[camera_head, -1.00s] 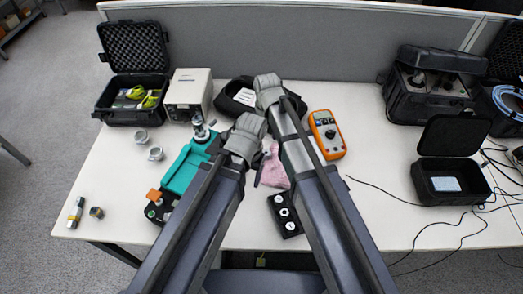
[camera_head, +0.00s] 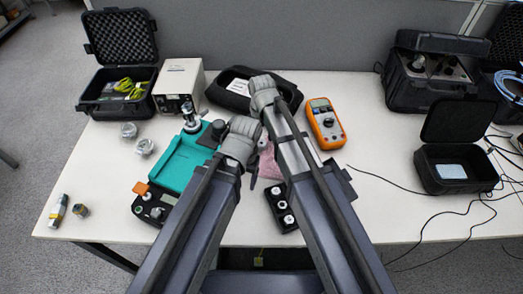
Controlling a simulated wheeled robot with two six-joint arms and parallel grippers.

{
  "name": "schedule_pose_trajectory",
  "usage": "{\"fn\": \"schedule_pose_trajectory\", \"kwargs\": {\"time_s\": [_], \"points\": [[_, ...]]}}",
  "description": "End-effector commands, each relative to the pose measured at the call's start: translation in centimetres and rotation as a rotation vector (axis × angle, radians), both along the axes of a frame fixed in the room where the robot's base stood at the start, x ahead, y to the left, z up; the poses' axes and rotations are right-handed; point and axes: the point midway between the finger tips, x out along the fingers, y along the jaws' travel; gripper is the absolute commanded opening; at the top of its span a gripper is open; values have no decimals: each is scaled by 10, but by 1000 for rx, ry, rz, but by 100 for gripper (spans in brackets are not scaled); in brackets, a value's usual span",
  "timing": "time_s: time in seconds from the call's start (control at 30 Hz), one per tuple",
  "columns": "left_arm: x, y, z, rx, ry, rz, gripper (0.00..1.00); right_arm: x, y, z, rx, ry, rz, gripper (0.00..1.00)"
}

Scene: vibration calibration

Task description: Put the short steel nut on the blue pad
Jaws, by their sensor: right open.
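Two short silver-grey steel nut-like pieces stand on the table's left side, one farther back (camera_head: 128,130) and one nearer (camera_head: 145,147); I cannot tell which is the short nut. A light blue pad (camera_head: 452,171) lies inside the small open black case at the right. My right gripper (camera_head: 343,177) shows only as a dark part beside my right arm, mostly hidden by it; it is open and far from the nuts. My left gripper cannot be made out behind my left arm.
A teal device (camera_head: 183,163) stands between the nuts and my left arm. An orange multimeter (camera_head: 325,123) is right of my right arm. Two fittings, one long (camera_head: 58,209) and one short (camera_head: 80,210), are near the front left edge. Dark cables (camera_head: 400,187) cross the right side.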

Motion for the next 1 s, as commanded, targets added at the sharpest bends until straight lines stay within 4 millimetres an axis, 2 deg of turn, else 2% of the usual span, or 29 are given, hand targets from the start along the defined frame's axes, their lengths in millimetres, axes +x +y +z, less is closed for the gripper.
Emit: {"fn": "schedule_pose_trajectory", "kwargs": {"time_s": [0.03, 0.07, 0.33, 1.0], "points": [[0, 0, -9, 0, 0, 0, 74, 0, 0, -9, 0, 0, 0, 75], [0, 0, -10, 0, 0, 0, 74, 0, 0, -10, 0, 0, 0, 75], [0, 0, -8, 0, 0, 0, 74, 0, 0, -8, 0, 0, 0, 74], [0, 0, -9, 0, 0, 0, 74, 0, 0, -9, 0, 0, 0, 0]]}}
